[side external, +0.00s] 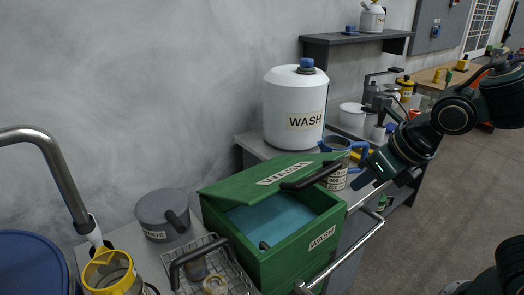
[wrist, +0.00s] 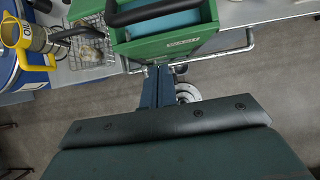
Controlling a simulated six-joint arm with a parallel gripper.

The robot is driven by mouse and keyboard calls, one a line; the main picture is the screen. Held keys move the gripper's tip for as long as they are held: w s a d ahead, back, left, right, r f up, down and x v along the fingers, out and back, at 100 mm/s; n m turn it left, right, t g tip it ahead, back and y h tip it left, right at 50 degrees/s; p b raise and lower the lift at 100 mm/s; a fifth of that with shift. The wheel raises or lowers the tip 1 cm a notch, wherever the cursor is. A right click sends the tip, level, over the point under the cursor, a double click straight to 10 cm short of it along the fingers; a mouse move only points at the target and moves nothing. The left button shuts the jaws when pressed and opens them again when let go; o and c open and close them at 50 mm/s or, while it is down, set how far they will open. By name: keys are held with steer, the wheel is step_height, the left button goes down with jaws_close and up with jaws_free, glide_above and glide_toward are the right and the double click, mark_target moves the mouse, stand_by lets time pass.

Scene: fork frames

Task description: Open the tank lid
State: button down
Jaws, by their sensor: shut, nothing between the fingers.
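The green tank (side external: 290,258), labelled WASH, stands on the bench in the side external view. Its green lid (side external: 240,184) is raised and tilted toward the wall, so the blue-teal inside (side external: 270,222) shows. A black handle (side external: 312,175) is on the lid. My gripper (side external: 365,178) is to the right of the tank, apart from the lid and handle. In the wrist view, my gripper's fingers (wrist: 157,88) are together and empty, with the tank's front (wrist: 180,43) beyond them.
A white WASH container (side external: 293,105) stands behind the tank. Blue-handled mugs (side external: 335,146) are close to my gripper. A wire basket (side external: 215,265) and grey waste pot (side external: 162,214) are left of the tank. A metal rail (side external: 345,252) runs along the bench front.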

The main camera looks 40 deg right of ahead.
mark_target(320, 173)
steer(key=shift+x, duration=4.75)
steer(key=shift+w+r, duration=1.25)
steer(key=shift+r, duration=0.3)
steer(key=shift+r, duration=0.1)
steer(key=shift+w+r, duration=0.45)
steer(key=shift+r, duration=0.3)
steer(key=shift+w+r, duration=0.45)
steer(key=shift+r, duration=0.25)
steer(key=shift+w+r, duration=0.45)
steer(key=shift+r, duration=0.3)
steer(key=shift+f, duration=0.1)
